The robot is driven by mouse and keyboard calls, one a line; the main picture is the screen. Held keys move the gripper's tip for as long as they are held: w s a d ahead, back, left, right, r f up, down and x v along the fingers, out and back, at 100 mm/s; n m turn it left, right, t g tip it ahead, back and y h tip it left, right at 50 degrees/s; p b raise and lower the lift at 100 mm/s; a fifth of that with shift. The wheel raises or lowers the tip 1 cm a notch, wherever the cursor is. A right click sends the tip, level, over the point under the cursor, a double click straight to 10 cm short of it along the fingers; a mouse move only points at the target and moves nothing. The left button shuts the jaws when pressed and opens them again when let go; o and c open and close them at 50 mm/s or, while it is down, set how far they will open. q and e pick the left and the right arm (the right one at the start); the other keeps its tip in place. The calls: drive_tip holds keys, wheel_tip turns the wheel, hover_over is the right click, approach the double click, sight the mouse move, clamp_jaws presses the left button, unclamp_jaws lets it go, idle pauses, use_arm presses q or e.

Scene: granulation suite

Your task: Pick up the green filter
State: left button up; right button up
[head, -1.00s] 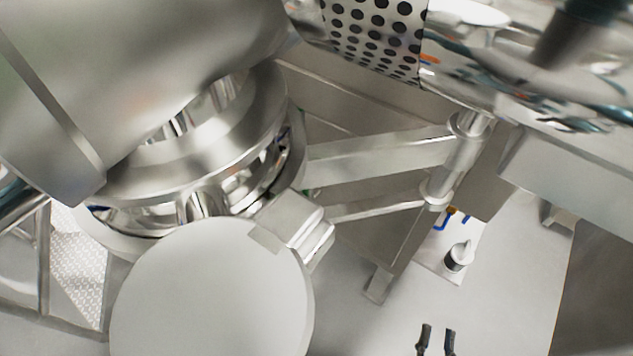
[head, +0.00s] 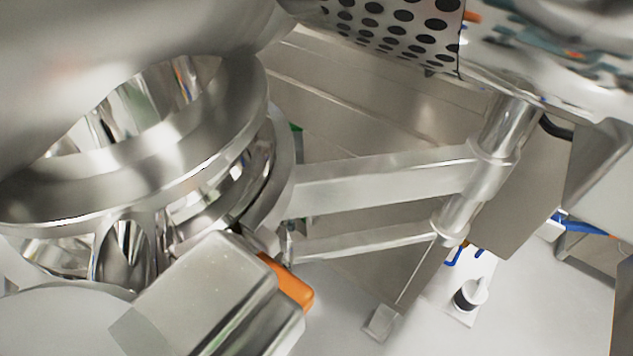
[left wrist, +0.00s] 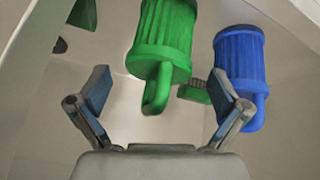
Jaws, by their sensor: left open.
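The green filter (left wrist: 163,45) shows in the left wrist view at the upper middle, a ribbed green cylinder with a narrower curved spout pointing toward me. My left gripper (left wrist: 160,90) is open, its two fingers spread apart. The filter's spout end reaches down between the fingers in the picture; I cannot tell any contact. In the head view the filter cannot be made out, and neither gripper is seen there.
A blue filter (left wrist: 240,75) lies just right of the green one, behind the right finger. Other green parts lie nearby inside a pale container (left wrist: 40,130). In the head view, a large steel vessel (head: 130,190) and a hinged steel arm (head: 390,180) crowd the space.

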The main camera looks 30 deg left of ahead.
use_arm(q)
drive_tip(key=shift+d+f, duration=0.1)
drive_tip(key=shift+f, duration=0.1)
drive_tip(key=shift+c, duration=0.5)
drive_tip(key=c, duration=1.2)
